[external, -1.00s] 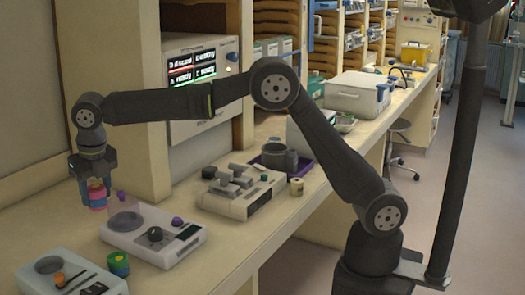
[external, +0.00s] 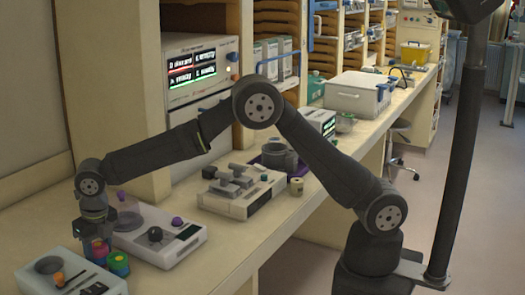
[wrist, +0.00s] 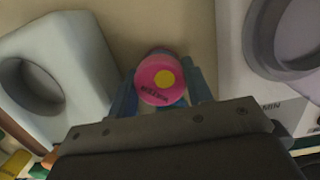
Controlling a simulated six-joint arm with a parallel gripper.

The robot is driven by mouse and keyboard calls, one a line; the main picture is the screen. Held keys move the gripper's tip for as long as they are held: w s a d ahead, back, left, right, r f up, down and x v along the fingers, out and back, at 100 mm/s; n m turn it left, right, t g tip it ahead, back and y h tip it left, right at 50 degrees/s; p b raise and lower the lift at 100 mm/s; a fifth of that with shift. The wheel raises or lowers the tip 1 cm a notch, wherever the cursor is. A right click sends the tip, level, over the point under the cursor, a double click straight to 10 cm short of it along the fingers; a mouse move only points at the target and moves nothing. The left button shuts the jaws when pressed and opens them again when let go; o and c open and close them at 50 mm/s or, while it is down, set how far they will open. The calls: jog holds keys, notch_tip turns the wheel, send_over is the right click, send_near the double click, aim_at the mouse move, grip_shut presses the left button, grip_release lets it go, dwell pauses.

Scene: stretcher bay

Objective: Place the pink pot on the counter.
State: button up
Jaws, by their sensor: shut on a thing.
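The pink pot (external: 100,251) is held upright at the low end of my arm, between two white devices. In the wrist view the pink pot (wrist: 158,84) shows a round pink top with a yellow dot and dark lettering. My gripper (external: 98,240) is shut on it, with a blue finger on each side; the gripper (wrist: 163,92) is seen from above in the wrist view. The beige counter (external: 232,238) lies below the pot. I cannot tell whether the pot's base touches it.
A green and yellow pot (external: 118,265) stands very close to the right of the held pot. A white device with a round well (external: 48,265) is at left front. Bare counter lies at the right front.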

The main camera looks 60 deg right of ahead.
aim_at(102, 249)
jog(key=shift+f, duration=0.15)
jog(key=o, duration=1)
notch_tip(102, 249, up, 12)
jog(key=s, duration=0.1)
jog(key=shift+s, duration=0.4)
